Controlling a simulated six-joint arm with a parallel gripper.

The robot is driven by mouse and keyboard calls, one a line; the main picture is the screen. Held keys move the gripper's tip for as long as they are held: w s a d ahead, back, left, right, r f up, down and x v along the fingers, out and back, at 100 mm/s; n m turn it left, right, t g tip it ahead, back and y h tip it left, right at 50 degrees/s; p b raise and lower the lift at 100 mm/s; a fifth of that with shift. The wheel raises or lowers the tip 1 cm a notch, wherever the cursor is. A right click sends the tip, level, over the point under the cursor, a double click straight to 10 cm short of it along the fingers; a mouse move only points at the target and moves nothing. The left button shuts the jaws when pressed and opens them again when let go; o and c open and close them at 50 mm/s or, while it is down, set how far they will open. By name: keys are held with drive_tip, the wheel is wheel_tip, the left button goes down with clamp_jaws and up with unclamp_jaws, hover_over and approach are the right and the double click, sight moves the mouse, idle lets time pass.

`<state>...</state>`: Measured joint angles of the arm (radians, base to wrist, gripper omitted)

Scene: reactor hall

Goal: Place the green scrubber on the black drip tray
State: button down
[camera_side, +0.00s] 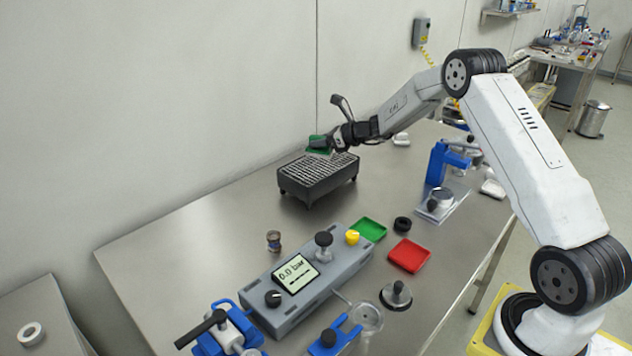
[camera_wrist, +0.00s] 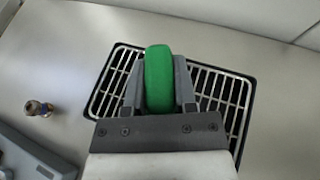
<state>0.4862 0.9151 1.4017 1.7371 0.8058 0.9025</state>
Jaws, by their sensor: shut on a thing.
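The green scrubber (camera_side: 318,144) is held in my gripper (camera_side: 328,142), at its far end in the side view. In the wrist view the green scrubber (camera_wrist: 158,78) sits between the two grey fingers of my gripper (camera_wrist: 158,85), which are shut on it. The black drip tray (camera_side: 317,180) stands on the steel bench with a light slatted grate on top. My gripper and the scrubber are over the tray's back part. In the wrist view the drip tray (camera_wrist: 248,95) spreads on both sides behind the gripper. Whether the scrubber touches the grate cannot be told.
A grey control box (camera_side: 308,285) with a display stands in front of the tray. A small metal fitting (camera_side: 273,241) stands near it. A green tray (camera_side: 370,230), a red tray (camera_side: 409,255) and a blue stand (camera_side: 440,165) lie to the right. The bench left of the drip tray is clear.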

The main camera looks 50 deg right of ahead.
sight(320, 151)
drive_tip(key=shift+f, duration=1.45)
drive_tip(key=shift+f, duration=0.1)
drive_tip(key=shift+c, duration=2)
unclamp_jaws()
drive_tip(key=shift+s, duration=0.1)
drive_tip(key=shift+s+d+r, duration=0.25)
drive_tip(key=shift+s+r, duration=0.1)
drive_tip(key=shift+s, duration=0.15)
drive_tip(key=v, duration=1)
drive_tip(key=shift+s, duration=0.3)
drive_tip(key=shift+d+r, duration=0.1)
